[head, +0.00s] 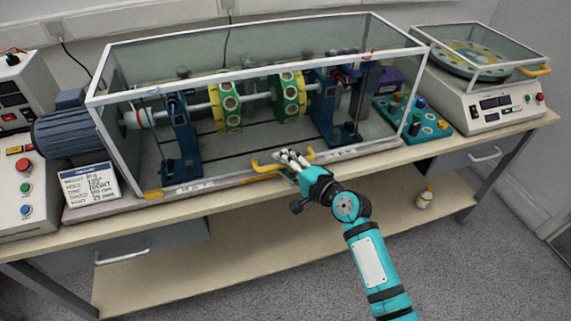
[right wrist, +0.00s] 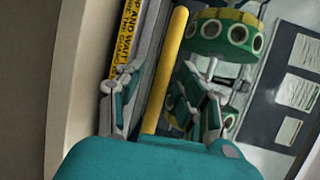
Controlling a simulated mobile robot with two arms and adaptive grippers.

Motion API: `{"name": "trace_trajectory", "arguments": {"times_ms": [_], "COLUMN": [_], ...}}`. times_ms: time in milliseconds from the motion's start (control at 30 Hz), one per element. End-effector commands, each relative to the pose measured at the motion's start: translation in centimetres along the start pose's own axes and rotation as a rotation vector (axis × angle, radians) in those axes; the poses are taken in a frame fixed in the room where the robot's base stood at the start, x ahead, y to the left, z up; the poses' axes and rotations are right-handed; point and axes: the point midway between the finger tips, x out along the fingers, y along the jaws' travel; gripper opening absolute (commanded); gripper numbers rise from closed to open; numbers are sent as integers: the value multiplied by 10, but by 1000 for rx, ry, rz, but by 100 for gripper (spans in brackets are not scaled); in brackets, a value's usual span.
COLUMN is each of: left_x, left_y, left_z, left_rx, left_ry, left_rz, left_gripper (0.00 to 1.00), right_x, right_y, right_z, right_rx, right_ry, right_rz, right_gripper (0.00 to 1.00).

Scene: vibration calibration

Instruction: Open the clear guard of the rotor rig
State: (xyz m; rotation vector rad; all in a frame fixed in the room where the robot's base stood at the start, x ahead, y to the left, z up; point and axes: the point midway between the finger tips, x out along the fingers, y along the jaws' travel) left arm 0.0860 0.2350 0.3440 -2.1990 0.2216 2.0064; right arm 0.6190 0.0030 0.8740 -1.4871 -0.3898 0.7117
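The clear guard (head: 262,38) is a long see-through box with a white frame, and it sits down over the rotor rig. Inside, a shaft carries two green and yellow rotor discs (head: 228,105) between blue stands. The guard's yellow handle (head: 262,165) is at the bottom middle of its front. My right gripper (head: 290,157) reaches up to this handle from the front. In the right wrist view, my right gripper (right wrist: 163,95) is open, with one finger on each side of the yellow handle (right wrist: 165,70). My left gripper is not in view.
A blue motor (head: 68,133) and a data card (head: 90,185) stand left of the guard. A teal tray of parts (head: 425,127) and a balance with a clear cover (head: 490,100) stand at right. A small bottle (head: 424,198) is on the lower shelf (head: 200,262).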

Motion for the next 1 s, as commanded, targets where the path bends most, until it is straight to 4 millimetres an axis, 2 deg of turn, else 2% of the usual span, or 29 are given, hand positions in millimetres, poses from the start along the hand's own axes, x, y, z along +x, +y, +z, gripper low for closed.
{"name": "trace_trajectory", "arguments": {"times_ms": [67, 333, 800, 1000], "left_x": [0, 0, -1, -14], "left_y": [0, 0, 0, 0], "left_z": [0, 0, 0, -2], "left_rx": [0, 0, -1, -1], "left_ry": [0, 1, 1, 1], "left_rz": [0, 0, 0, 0], "left_gripper": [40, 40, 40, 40], "right_x": [0, 0, -1, -1], "right_y": [0, 0, 1, -10], "right_z": [0, 0, 0, -1], "right_rx": [0, 1, 0, 6], "right_ry": [0, 0, 0, 1], "right_rz": [0, 0, 3, 18], "right_gripper": [36, 1, 0, 0]}}
